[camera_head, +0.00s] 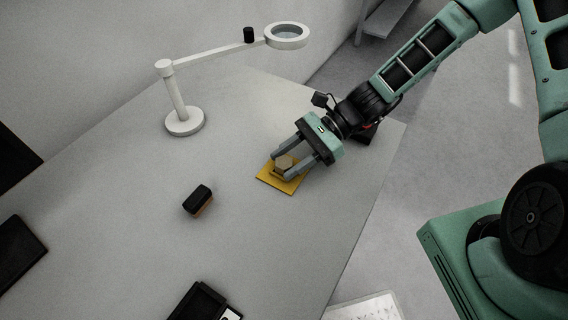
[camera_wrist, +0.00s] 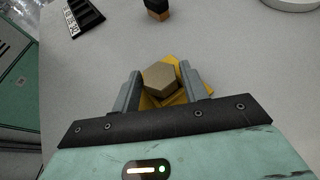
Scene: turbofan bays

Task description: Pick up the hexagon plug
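The hexagon plug (camera_head: 284,163) is a tan six-sided block at the yellow square mat (camera_head: 291,187) on the grey table. In the wrist view the plug (camera_wrist: 160,77) lies between the two grey fingers of my gripper (camera_wrist: 157,88), and yellow (camera_wrist: 172,61) shows behind and beside it. In the head view my gripper (camera_head: 281,168) reaches down from the right with its fingers on either side of the plug. The fingers are apart; the wrist view shows a small gap beside the plug. Its underside is hidden.
A black-and-orange block (camera_head: 198,201) lies left of the mat. A white magnifier lamp (camera_head: 184,121) stands at the back. A black case (camera_head: 203,302) is at the front, and a dark flat object (camera_head: 17,252) is far left. The table between them is clear.

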